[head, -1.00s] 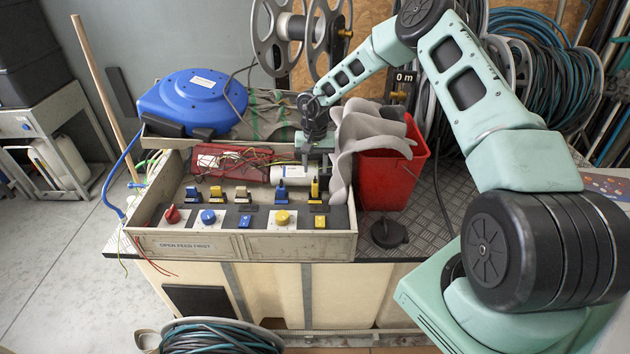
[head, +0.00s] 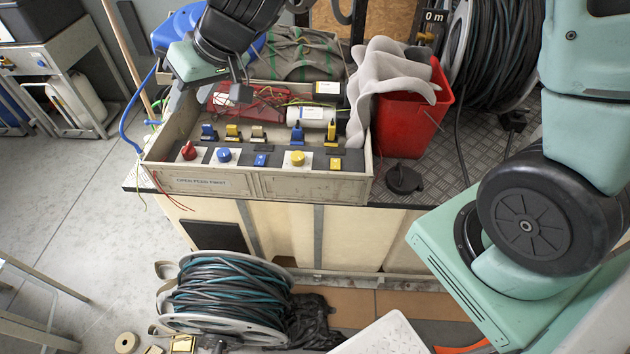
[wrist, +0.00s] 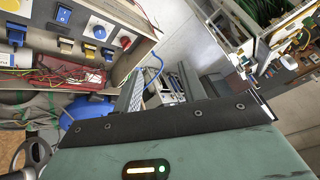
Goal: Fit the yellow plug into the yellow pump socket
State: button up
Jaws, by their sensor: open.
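A yellow upright piece (head: 331,130), which looks like the yellow plug, stands at the right of the row behind the control panel. I cannot tell which piece is the yellow pump socket. My gripper (head: 209,92) is open and empty over the box's back left corner, left of the yellow pieces. Its fingers (wrist: 163,86) hold nothing in the wrist view.
The box (head: 210,184) has raised walls and holds red and blue knobs, loose wires and a white cylinder (head: 312,113). A red bucket (head: 410,115) with grey cloth stands right. A black disc (head: 404,179) lies before it. A hose reel (head: 225,298) stands on the floor.

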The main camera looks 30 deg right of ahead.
jog(key=s+n+g+h, duration=0.1)
jog(key=s+n+g, duration=0.25)
jog(key=s, duration=1.25)
jog(key=s+d+g+h, duration=0.1)
jog(key=s+d+h, duration=0.3)
jog(key=s+d, duration=0.4)
jog(key=shift+s+f+g, duration=0.35)
jog(key=shift+s+f, duration=0.05)
jog(key=shift+s, duration=0.75)
jog(key=shift+w, duration=0.1)
jog(key=shift+c, duration=0.3)
